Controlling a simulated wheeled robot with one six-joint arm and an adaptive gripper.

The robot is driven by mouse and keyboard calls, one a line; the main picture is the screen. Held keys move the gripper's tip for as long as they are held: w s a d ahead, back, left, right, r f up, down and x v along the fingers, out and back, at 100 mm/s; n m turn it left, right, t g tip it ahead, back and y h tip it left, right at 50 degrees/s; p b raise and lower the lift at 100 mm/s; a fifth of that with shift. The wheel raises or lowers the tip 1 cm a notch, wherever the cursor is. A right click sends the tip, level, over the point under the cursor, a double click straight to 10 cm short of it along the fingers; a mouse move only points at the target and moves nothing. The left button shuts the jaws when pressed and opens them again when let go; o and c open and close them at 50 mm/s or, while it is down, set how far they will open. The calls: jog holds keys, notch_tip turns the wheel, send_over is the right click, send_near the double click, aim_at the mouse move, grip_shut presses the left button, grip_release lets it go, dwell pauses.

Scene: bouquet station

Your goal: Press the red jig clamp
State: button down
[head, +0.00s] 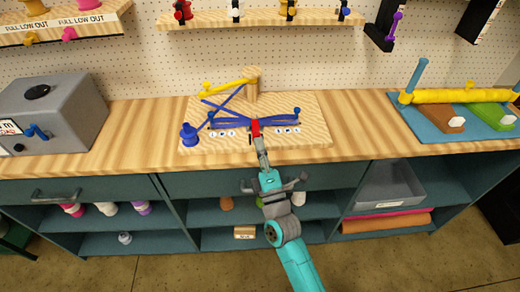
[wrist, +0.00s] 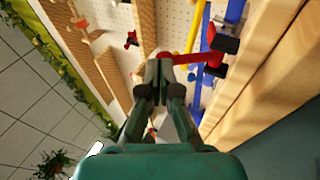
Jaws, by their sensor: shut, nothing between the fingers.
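The red jig clamp (head: 255,126) stands at the front middle of the light wooden jig board (head: 312,112) on the bench. In the wrist view its red arm (wrist: 196,58) reaches from the right to my fingertips. My gripper (head: 259,142) is shut and empty, at the clamp's near side. In the wrist view my gripper (wrist: 165,62) has its fingertips at the end of the red arm. They look touching or nearly so; I cannot tell which. Blue stems (head: 222,104) and a yellow stem (head: 226,88) lie on the jig behind the clamp.
A grey machine (head: 55,112) stands at the left of the bench. A blue mat (head: 462,122) with a yellow roll (head: 458,96) is at the right. A wooden shelf (head: 200,18) hangs above the jig. Bare bench lies on either side of the board.

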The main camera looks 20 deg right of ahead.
aim_at(259, 135)
jog(key=shift+w+d+r, duration=0.15)
jog(key=shift+w+r, duration=0.35)
jog(key=shift+r, duration=0.1)
jog(key=shift+w+d+r, duration=0.15)
jog(key=shift+w+r, duration=0.3)
jog(key=shift+r, duration=0.15)
